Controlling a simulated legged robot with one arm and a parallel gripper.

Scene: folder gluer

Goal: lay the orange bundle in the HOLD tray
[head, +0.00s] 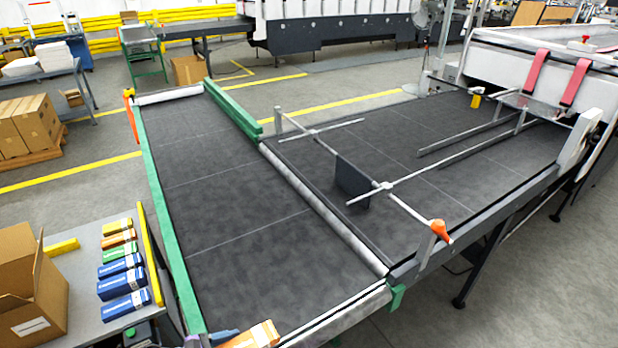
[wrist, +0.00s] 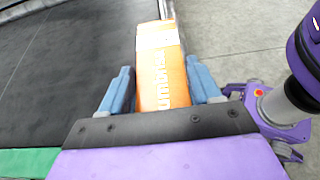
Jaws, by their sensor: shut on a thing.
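In the wrist view an orange bundle (wrist: 163,78) with white lettering and a pale band stands out between the two blue fingers of my gripper (wrist: 160,85). The fingers are shut on its sides. An orange bundle also shows at the bottom edge of the head view (head: 258,336), partly cut off, by the near end of the dark conveyor. Another orange bundle (head: 118,239) lies in a row on the side table at left. I cannot make out a tray marked HOLD in either view.
The grey side table (head: 88,256) holds a row of yellow, green and blue bundles and an open cardboard box (head: 30,295). The dark conveyor (head: 215,190) is bare, with green side rails. Metal guide rods with an orange knob (head: 439,229) cross the belt at right.

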